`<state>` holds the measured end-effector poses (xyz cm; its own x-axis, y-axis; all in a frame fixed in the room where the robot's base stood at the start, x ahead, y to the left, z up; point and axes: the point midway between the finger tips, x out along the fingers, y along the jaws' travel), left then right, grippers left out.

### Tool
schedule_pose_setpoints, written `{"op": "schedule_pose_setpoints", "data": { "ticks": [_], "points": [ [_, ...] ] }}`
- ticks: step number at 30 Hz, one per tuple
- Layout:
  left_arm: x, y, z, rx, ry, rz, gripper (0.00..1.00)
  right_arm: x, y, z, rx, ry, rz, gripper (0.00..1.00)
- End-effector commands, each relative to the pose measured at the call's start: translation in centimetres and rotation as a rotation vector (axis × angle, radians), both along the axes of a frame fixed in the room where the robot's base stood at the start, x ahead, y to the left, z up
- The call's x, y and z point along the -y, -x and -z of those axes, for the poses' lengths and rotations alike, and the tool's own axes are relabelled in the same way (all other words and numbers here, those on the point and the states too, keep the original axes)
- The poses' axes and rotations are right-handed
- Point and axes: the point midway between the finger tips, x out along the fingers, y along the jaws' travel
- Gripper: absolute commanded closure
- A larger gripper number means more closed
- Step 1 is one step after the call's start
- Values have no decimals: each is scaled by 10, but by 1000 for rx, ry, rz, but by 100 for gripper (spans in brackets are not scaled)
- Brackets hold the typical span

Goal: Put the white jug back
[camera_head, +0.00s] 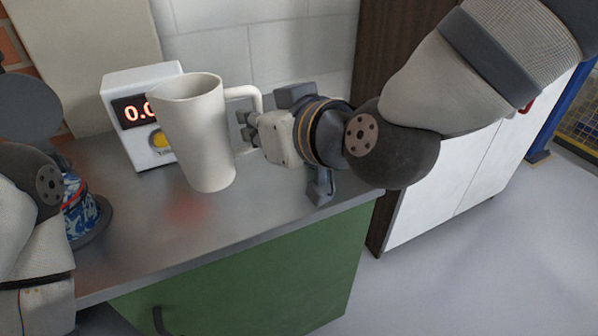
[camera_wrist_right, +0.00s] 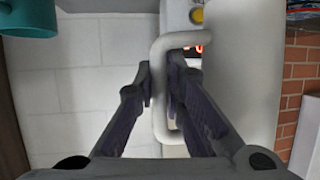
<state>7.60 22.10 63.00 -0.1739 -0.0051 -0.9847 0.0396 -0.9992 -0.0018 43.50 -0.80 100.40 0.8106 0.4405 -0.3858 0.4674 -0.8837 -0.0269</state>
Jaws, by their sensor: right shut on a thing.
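The white jug (camera_head: 200,130) is upright or nearly so above the left part of the metal counter, in front of the white display box. I cannot tell whether its base touches the counter. Its handle points right, towards my right gripper (camera_head: 250,130). In the right wrist view, the right gripper (camera_wrist_right: 160,85) has its fingers on both sides of the vertical bar of the jug's handle (camera_wrist_right: 160,110), shut on it. The jug's body (camera_wrist_right: 240,80) fills the right side of that view. My left arm shows at the left edge of the head view, but its gripper is out of view.
The white display box (camera_head: 140,80) with red digits and a yellow knob stands close behind the jug. A blue patterned thing (camera_head: 80,212) is partly hidden by my left arm. The front of the grey counter (camera_head: 240,220) is clear. A teal thing (camera_wrist_right: 28,18) shows in the wrist view.

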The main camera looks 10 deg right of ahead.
Motion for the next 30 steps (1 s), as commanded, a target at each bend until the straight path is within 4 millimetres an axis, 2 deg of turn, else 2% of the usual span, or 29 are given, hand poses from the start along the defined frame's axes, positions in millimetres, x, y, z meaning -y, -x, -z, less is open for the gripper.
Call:
{"op": "schedule_pose_setpoints", "data": {
  "ticks": [2, 4, 12, 16, 23, 28, 30],
  "points": [
    [0, 1, 1, -4, -1, -1, 54, -3, 2, 4, 3, -2, -20, 100],
    [0, 6, 5, -21, 0, -1, 54, -1, -7, 12, -1, -6, -25, 100],
    [0, 32, 30, -112, -1, 0, 54, 27, -86, 56, -7, -5, -21, 100],
    [-1, 41, 40, -145, -1, 1, 54, 33, -107, 86, -7, -4, -23, 100],
    [-1, 46, 45, -161, -1, 2, 54, 39, -124, 102, 4, -3, -25, 100],
    [-1, 53, 53, -182, -1, 2, 54, 40, -128, 134, -1, -2, -25, 100],
    [-1, 53, 53, -184, -1, 3, 54, 40, -128, 136, 4, -2, -25, 100]
  ]
}}
